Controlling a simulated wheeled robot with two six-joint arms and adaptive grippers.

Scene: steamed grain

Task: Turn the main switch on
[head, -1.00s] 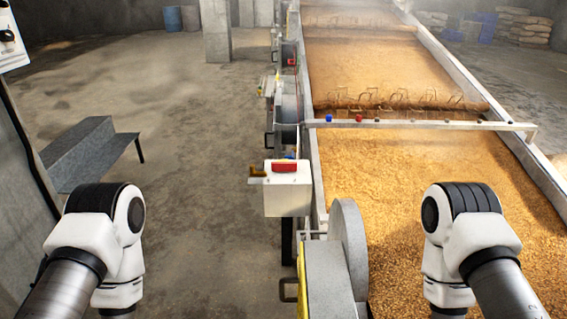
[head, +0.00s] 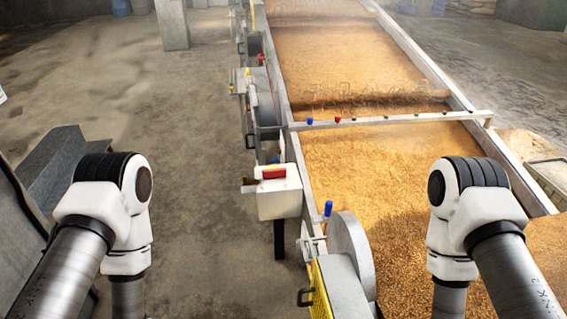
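No switch is clearly marked as the main switch. A white box (head: 278,198) with a red top part (head: 273,173) is mounted at the left side of the grain bed, ahead of me near the middle of the head view. A sliver of a pale panel (head: 2,96) shows at the far left edge; its face is cut off. Both my arms show only their upper links, left and right of the box and apart from it. Both grippers are out of view.
The long grain bed (head: 400,170) with metal side walls fills the right. A grey wheel-like guard (head: 350,248) and a yellow mesh panel (head: 320,295) stand in front of the box. A grey step-shaped bench (head: 60,165) is at left. The concrete floor between is clear.

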